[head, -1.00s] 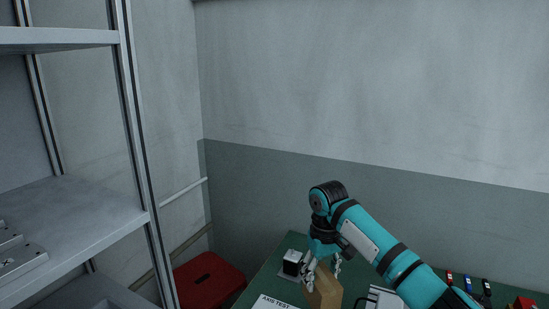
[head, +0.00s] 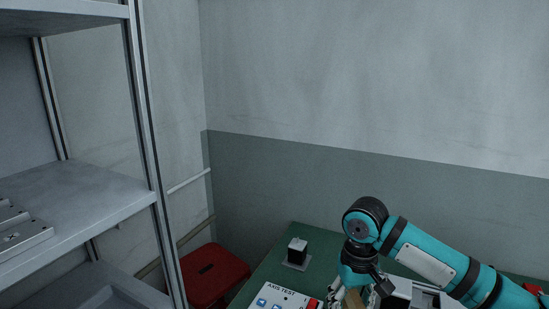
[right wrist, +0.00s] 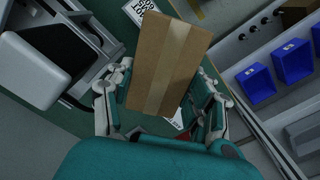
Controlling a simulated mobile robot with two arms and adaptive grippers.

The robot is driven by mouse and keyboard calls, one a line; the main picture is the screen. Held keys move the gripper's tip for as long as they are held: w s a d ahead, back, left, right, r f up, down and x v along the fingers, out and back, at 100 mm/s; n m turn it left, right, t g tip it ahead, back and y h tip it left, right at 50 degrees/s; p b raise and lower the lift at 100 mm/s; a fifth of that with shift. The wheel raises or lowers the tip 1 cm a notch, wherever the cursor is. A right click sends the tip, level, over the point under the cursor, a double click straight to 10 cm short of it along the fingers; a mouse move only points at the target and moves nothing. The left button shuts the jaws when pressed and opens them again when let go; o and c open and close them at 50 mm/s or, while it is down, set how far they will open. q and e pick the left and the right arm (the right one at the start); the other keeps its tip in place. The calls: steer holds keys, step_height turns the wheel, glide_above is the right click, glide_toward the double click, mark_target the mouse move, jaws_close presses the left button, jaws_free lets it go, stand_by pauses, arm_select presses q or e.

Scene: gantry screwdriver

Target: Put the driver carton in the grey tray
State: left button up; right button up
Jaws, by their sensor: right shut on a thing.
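The driver carton (right wrist: 172,62) is a brown cardboard box with a paler tape strip. My right gripper (right wrist: 165,85) is shut on it, with a finger on each side. A grey, shallow, tray-like shape (head: 112,298) lies on the lower shelf at the left, cut off by the bottom edge. I cannot tell for sure that it is the grey tray. My left gripper is out of view.
A metal shelf rack (head: 150,150) stands at the left, with a red stool (head: 212,275) beside it. On the green table (head: 310,237) are a small black-and-white block (head: 297,251) and an AXIS TEST panel (head: 283,296). Blue bins (right wrist: 292,62) show in the wrist view.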

steer(key=s+d+f+b, duration=0.1)
steer(key=s+f, duration=0.1)
steer(key=s, duration=0.6)
steer(key=s+d+f+m+b, duration=0.1)
steer(key=s+d+f, duration=0.1)
steer(key=s, duration=0.6)
steer(key=shift+f, duration=0.45)
steer(key=shift+s+f, duration=0.1)
steer(key=shift+s, duration=0.05)
steer(key=shift+d, duration=0.1)
